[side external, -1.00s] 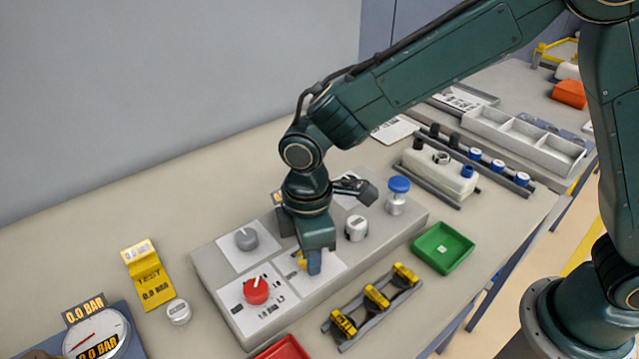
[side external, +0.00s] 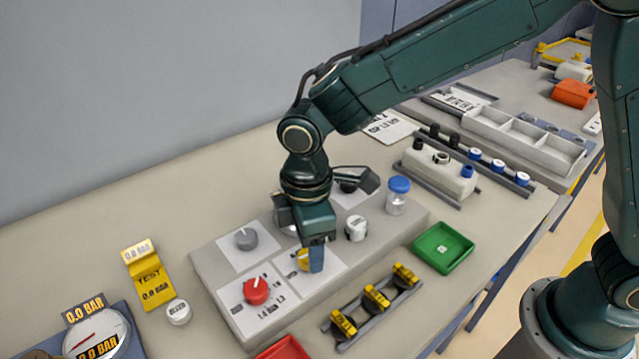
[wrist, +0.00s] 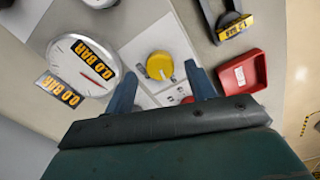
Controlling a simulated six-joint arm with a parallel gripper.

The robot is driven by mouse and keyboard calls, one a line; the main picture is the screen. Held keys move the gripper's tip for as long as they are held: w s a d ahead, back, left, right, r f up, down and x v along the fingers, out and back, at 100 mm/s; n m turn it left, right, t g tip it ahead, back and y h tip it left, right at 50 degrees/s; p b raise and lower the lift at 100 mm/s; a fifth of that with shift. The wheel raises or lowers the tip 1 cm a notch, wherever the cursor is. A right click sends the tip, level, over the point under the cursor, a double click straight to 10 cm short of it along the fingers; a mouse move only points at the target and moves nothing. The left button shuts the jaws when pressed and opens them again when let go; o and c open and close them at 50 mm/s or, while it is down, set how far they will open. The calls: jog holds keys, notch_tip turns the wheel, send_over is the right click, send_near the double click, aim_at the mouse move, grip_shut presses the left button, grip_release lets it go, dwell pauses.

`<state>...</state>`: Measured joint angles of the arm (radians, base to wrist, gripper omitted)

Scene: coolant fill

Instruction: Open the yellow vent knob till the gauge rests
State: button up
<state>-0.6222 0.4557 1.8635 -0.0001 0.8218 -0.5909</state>
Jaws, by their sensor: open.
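The yellow vent knob (side external: 303,260) sits on a white plate on the grey panel; one blue finger partly hides it in the side view. In the wrist view the whole round yellow knob (wrist: 158,65) shows, with a pale pointer mark. My gripper (side external: 310,256) is open above it, its fingers on either side of the knob in the wrist view, with a gap to each. Whether the fingertips are down at knob height I cannot tell. The gauge (side external: 92,335) at lower left has a red needle and reads 0.0 BAR; it also shows in the wrist view (wrist: 75,58).
A red knob (side external: 256,291) and a grey knob (side external: 246,239) are close on the same panel. A white cap (side external: 356,228) and a blue-topped jar (side external: 398,194) stand to the right. A rack with yellow clips (side external: 376,297) and a green tray (side external: 443,248) lie in front.

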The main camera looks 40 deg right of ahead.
notch_tip(320, 180, up, 12)
jog(key=shift+f, duration=0.15)
dwell(0.3)
jog(key=s+d+r+m+t, duration=0.1)
jog(key=s+d+r+m, duration=0.2)
jog(key=d, duration=0.5)
jog(key=s+d+r+m+t, duration=0.2)
jog(key=s+d+r+m, duration=0.15)
jog(key=d, duration=0.45)
jog(key=s+d+f+m+t, duration=0.2)
jog(key=s+d+m, duration=0.5)
jog(key=s+d, duration=0.2)
jog(key=shift+s+d+t, duration=0.25)
jog(key=shift+s+t, duration=0.05)
jog(key=shift+s, duration=0.75)
jog(key=shift+f, duration=0.1)
